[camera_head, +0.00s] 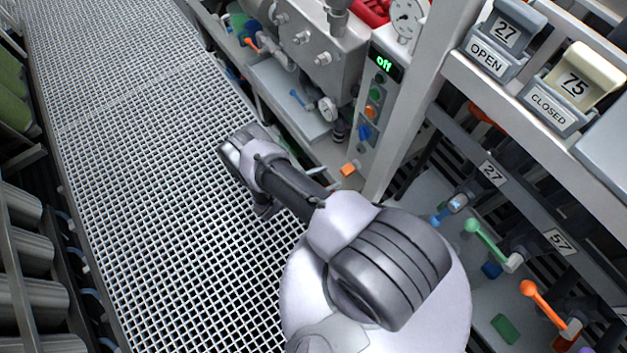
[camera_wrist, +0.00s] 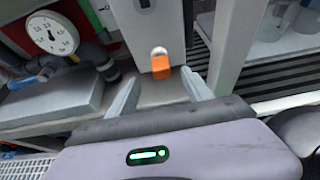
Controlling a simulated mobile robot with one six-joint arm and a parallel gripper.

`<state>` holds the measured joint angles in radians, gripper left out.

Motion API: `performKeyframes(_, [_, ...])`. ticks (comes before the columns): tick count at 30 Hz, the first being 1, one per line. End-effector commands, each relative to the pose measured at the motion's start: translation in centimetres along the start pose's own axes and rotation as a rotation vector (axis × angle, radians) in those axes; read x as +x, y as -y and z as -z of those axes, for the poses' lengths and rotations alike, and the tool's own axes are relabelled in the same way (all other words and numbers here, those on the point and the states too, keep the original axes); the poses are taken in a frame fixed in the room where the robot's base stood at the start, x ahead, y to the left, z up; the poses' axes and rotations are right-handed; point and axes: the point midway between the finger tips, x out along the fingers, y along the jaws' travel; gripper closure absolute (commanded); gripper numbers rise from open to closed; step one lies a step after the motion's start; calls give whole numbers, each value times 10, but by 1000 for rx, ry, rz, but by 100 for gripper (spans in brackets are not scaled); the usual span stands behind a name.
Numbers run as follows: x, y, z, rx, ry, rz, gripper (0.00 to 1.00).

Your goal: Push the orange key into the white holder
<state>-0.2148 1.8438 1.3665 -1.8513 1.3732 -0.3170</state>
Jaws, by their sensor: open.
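The orange key (camera_head: 349,169) sits at the lower end of the grey control panel. In the wrist view the orange key (camera_wrist: 161,67) is directly below the round white holder (camera_wrist: 159,51), overlapping its lower edge. I cannot tell how deep the key sits in it. My gripper (camera_wrist: 160,77) is open, with one finger to each side of the key in the picture. The fingers do not visibly touch the key. In the head view my arm hides part of the gripper, and a pale finger shows left of the key.
The panel (camera_head: 378,110) carries a green "off" display (camera_head: 383,63) and several buttons. A pressure gauge (camera_wrist: 52,33) and grey block stand left in the wrist view. A rack with coloured valve handles (camera_head: 487,240) is at right. The grated walkway (camera_head: 150,150) is clear.

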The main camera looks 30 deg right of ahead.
Motion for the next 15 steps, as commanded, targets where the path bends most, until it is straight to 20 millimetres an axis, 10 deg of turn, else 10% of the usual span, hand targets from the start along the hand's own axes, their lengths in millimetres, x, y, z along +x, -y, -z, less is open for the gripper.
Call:
performKeyframes(6, [-49,-1,-2,0,0,-4,41])
performKeyframes(15, [-72,0,0,1,0,1,41])
